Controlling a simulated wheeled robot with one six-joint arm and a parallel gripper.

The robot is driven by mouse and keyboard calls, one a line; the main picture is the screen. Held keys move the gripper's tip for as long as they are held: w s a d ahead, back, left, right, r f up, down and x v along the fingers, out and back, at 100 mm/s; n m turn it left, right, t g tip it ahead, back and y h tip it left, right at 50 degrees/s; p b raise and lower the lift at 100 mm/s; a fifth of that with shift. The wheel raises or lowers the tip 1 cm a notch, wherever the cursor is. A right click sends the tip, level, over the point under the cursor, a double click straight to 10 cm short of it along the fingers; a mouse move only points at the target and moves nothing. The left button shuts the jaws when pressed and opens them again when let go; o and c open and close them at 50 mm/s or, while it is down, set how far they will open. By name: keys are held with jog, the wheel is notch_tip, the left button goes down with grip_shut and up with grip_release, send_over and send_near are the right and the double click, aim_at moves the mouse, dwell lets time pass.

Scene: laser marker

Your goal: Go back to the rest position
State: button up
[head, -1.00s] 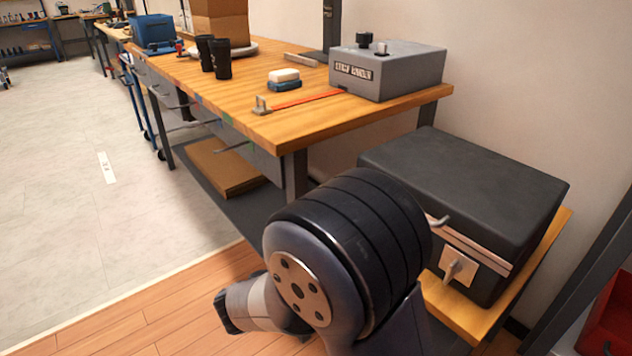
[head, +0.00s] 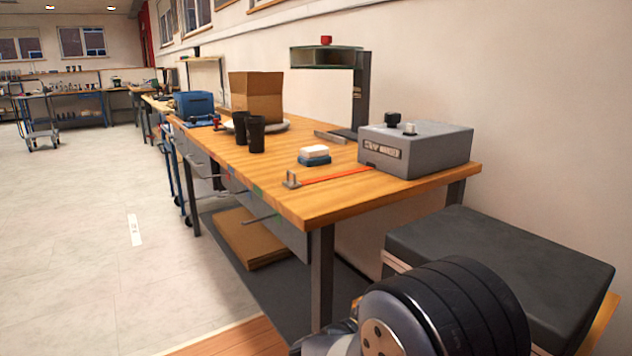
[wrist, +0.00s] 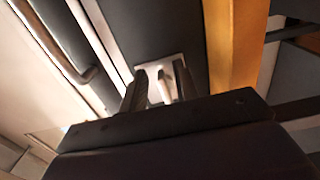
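My gripper (wrist: 160,85) shows in the wrist view with its two dark fingers apart and nothing clearly held between them. Behind the fingers is a pale metal latch plate (wrist: 172,62) on the front of the dark case. I cannot tell how far the fingertips are from the latch. In the head view the dark case (head: 505,270) sits at lower right with its lid down. My round dark arm joint covers its front, so the latch and my gripper are hidden there.
The wooden workbench (head: 400,203) carries a grey box (head: 415,150), two black cups (head: 256,135), a cardboard box (head: 256,96), a blue case (head: 194,105), a white-and-blue block (head: 314,155) and a dark stand (head: 360,95).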

jog(key=shift+a+f, duration=0.1)
jog(key=shift+a, duration=0.05)
jog(key=shift+s+a, duration=0.25)
jog(key=shift+a, duration=0.05)
jog(key=p+v, duration=0.2)
jog(key=v, duration=0.8)
jog(key=b+x, duration=0.2)
jog(key=x, duration=0.9)
jog(key=shift+d+b, duration=0.1)
jog(key=shift+b, duration=0.25)
jog(key=shift+r+p, duration=0.35)
jog(key=shift+p, duration=0.4)
jog(key=shift+r+n+p, duration=0.15)
jog(key=shift+n+p, duration=0.45)
jog(key=shift+p, duration=0.3)
jog(key=n+p, duration=0.2)
jog(key=p, duration=0.1)
jog(key=n+p, duration=0.1)
jog(key=p, duration=0.2)
jog(key=shift+r+n+p, duration=0.35)
jog(key=shift+n, duration=0.05)
jog(key=shift+w+a+n+p, duration=0.1)
jog(key=shift+a+n+p, duration=0.1)
jog(key=shift+n+p, duration=0.55)
